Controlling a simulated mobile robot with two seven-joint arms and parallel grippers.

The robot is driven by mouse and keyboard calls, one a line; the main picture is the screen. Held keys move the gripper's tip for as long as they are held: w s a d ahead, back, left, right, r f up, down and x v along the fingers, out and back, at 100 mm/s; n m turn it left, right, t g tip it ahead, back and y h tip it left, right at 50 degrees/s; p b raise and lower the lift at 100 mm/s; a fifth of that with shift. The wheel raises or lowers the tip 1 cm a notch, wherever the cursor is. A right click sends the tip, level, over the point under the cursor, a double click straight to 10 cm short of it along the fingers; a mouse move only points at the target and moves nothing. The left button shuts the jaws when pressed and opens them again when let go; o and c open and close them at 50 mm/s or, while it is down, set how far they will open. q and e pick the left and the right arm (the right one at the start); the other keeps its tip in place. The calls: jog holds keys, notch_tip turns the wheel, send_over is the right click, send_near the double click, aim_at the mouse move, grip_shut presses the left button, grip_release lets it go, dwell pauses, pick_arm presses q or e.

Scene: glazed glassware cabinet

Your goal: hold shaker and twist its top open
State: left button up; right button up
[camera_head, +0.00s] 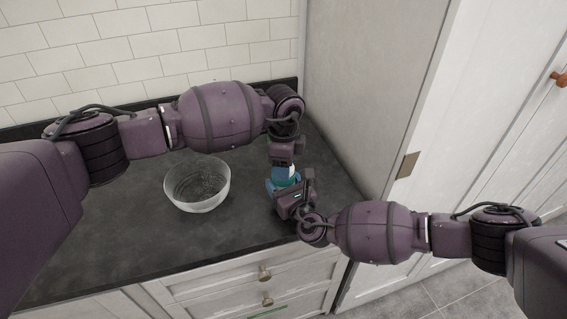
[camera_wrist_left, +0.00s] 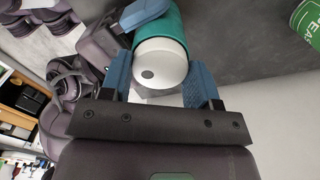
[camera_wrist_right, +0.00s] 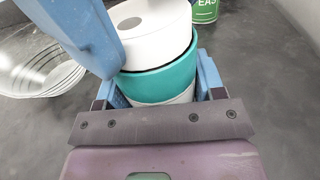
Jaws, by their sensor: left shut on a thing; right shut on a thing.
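The shaker has a teal body (camera_head: 285,179) and a white top. It stands on the dark counter near the cabinet side, between my two grippers. My left gripper (camera_head: 285,164) comes from above and is shut on the white top (camera_wrist_left: 160,64), one blue finger on each side in the left wrist view. My right gripper (camera_head: 285,187) is shut around the teal body (camera_wrist_right: 160,82), lower down. In the right wrist view a left gripper finger (camera_wrist_right: 75,35) covers part of the top's left side. The top still sits on the body. In the head view the grippers hide most of the shaker.
A clear glass bowl (camera_head: 197,190) stands on the counter to the left of the shaker. A green can (camera_wrist_right: 205,10) is close behind the shaker in the right wrist view. A pale cabinet side (camera_head: 350,90) rises at the right. The counter's left part is clear.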

pick_arm(q)
jog(key=shift+n, duration=2.3)
jog(key=o, duration=0.9)
jog(key=shift+o, duration=0.2)
notch_tip(320, 180, up, 12)
